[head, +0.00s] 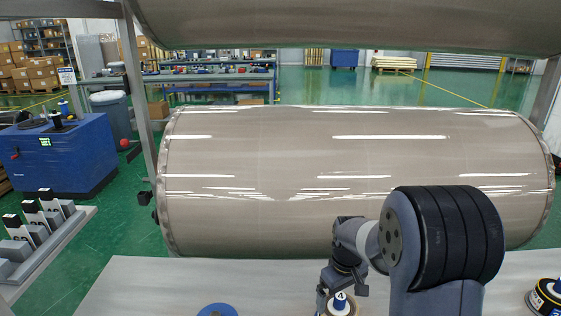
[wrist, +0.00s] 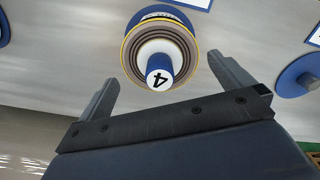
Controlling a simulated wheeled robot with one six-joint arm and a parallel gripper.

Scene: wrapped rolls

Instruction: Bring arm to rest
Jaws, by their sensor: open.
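A small dark-ringed item (wrist: 159,42) with a blue and white knob marked 4 lies just beyond the fingertips. In the head view my gripper (head: 345,283) points down over the grey table, close above this item (head: 340,304). My arm's large dark joint hides part of the table and the wrapped roll behind it. I cannot tell whether the fingers touch the item.
A large wrapped roll (head: 300,170) lies across the rack behind the table (head: 150,285), with another (head: 350,25) above. A similar ringed item (head: 545,295) sits at right, a blue disc (head: 217,310) in front. A blue machine (head: 62,155) stands left. The table's left part is clear.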

